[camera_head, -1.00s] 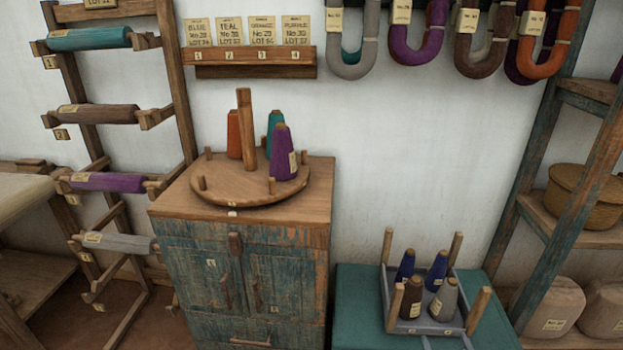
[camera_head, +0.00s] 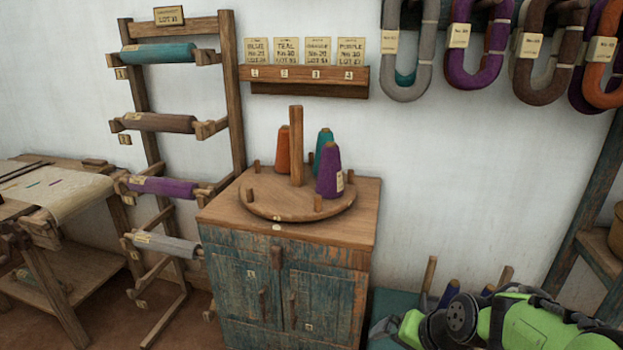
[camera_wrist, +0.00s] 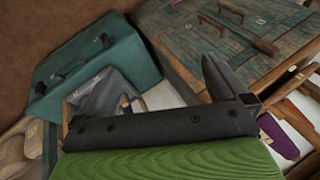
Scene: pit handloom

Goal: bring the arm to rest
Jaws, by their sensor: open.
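My arm (camera_head: 530,325), green with dark grey joints, reaches in from the lower right of the head view, in front of the teal chest and the tray of cones. My gripper (camera_wrist: 155,85) shows in the wrist view with its two dark fingers spread apart. I see nothing held between them. The fingertips' exact place in the head view is hard to make out.
A worn blue cabinet (camera_head: 240,285) carries a round wooden turntable (camera_head: 270,212) with orange, teal and purple cones. The teal chest (camera_wrist: 125,62) shows in the wrist view. A roll rack (camera_head: 235,100) stands left; yarn hanks (camera_head: 480,70) hang upper right.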

